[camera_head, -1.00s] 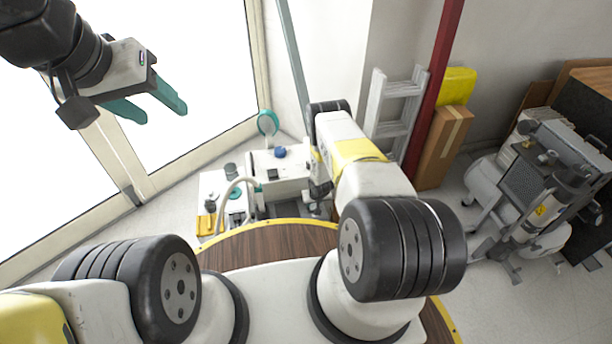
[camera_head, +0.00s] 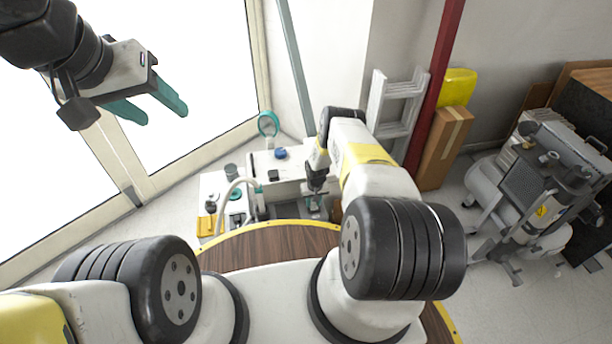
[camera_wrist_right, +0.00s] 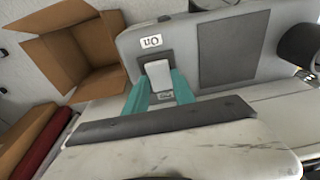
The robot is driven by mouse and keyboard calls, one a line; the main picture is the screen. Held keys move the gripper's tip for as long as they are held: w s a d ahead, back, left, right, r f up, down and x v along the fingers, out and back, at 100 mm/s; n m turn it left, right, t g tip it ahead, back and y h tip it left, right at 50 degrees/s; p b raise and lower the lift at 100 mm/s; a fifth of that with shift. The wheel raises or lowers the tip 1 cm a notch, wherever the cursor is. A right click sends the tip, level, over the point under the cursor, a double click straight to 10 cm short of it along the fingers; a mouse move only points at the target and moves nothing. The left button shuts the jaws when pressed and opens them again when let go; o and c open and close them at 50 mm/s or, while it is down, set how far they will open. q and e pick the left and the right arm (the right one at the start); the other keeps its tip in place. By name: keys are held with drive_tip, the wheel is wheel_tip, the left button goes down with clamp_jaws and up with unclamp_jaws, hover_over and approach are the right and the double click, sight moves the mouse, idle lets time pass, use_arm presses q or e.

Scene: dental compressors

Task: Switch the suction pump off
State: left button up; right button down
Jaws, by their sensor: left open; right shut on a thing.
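The suction pump (camera_head: 290,168) is a white unit with a blue knob on top, beyond the wooden table edge in the head view. In the right wrist view its grey panel (camera_wrist_right: 200,45) has a light grey switch lever (camera_wrist_right: 159,72) in a dark recess. An upside-down "On" label (camera_wrist_right: 151,42) sits above the lever, and a second, partly hidden label lies between the fingers. My right gripper (camera_wrist_right: 161,88) has its teal fingers on either side of the lever, shut on it. It also shows at the pump in the head view (camera_head: 315,206). My left gripper (camera_head: 160,108) is open and empty, high at the upper left.
A white unit with a hose (camera_head: 210,190) stands left of the pump. A grey compressor (camera_head: 540,185) stands at the right. A red post (camera_head: 435,90), a white ladder (camera_head: 395,105) and cardboard boxes (camera_head: 445,145) are behind. An open box (camera_wrist_right: 75,50) shows in the wrist view.

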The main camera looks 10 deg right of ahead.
sight(314, 207)
drive_tip(key=c, duration=1)
unclamp_jaws()
drive_tip(key=shift+c, duration=0.2)
wheel_tip(314, 207, up, 8)
drive_tip(key=s, duration=0.1)
drive_tip(key=shift+f, duration=0.1)
